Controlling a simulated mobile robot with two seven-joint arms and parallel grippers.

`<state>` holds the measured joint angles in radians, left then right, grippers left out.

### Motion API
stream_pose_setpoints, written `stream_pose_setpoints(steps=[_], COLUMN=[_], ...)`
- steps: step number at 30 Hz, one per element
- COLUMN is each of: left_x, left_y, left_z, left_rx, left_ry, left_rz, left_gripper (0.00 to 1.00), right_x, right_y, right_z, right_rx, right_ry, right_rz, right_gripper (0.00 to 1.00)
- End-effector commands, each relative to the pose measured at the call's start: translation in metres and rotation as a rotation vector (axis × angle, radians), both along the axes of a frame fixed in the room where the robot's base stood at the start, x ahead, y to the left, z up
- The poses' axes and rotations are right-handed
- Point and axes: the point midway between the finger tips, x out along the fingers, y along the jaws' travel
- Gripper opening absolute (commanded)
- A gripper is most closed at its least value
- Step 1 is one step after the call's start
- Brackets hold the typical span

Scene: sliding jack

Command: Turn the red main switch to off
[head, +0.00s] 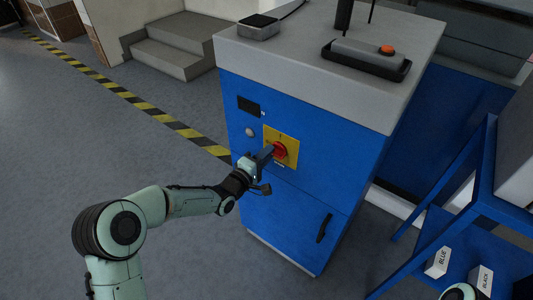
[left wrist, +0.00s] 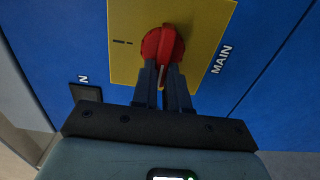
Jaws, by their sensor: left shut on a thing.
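The red main switch (head: 280,150) sits on a yellow plate (head: 291,143) on the front of the blue cabinet. In the left wrist view the red knob (left wrist: 158,42) has a handle with a pale line, and the yellow plate (left wrist: 205,28) has the word MAIN beside it. My left gripper (head: 268,154) is at the switch; in the left wrist view its fingers (left wrist: 164,78) are shut on the knob's handle, one on each side. The fingers hide part of the handle. My right gripper is not clearly in view.
The blue cabinet (head: 240,205) has a dark display (head: 248,106), a round fitting and a door handle (head: 324,228). A tray (head: 366,60) with an orange button lies on its grey top. A blue shelf (head: 476,200) with labelled boxes stands at the right. Floor at left is clear.

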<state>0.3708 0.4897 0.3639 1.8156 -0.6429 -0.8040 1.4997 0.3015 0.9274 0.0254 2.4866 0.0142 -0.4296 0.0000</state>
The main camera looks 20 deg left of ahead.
Motion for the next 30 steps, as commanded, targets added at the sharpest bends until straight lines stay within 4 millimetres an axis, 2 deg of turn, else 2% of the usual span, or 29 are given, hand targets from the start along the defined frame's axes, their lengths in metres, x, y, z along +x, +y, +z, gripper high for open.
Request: stream_pose_setpoints(steps=[13,14,15,16,26,30], left_x=[0.0,0.0,0.0,0.0,-0.002,-0.016], left_y=[0.0,0.0,0.0,0.0,0.001,0.006], left_z=[-0.001,-0.001,-0.001,-0.001,0.0,0.0], left_rx=[-0.012,-0.012,-0.012,-0.012,-0.009,-0.008], left_ry=[0.005,0.005,0.005,0.005,0.004,0.005], left_rz=[0.0,0.0,0.0,0.0,0.0,0.001], left_gripper=[0.0,0.2,0.33,0.39,0.39,0.39], right_x=[0.0,0.0,0.0,0.0,0.0,0.0], right_y=[0.0,0.0,0.0,0.0,0.0,0.0], right_z=[0.0,0.0,0.0,0.0,0.0,0.001], right_rx=[0.0,0.0,0.0,0.0,0.0,0.0], right_ry=[0.001,0.001,0.001,0.001,0.001,0.001], right_rz=[0.0,0.0,0.0,0.0,0.0,0.0], right_gripper=[0.43,0.43,0.43,0.43,0.43,0.43])
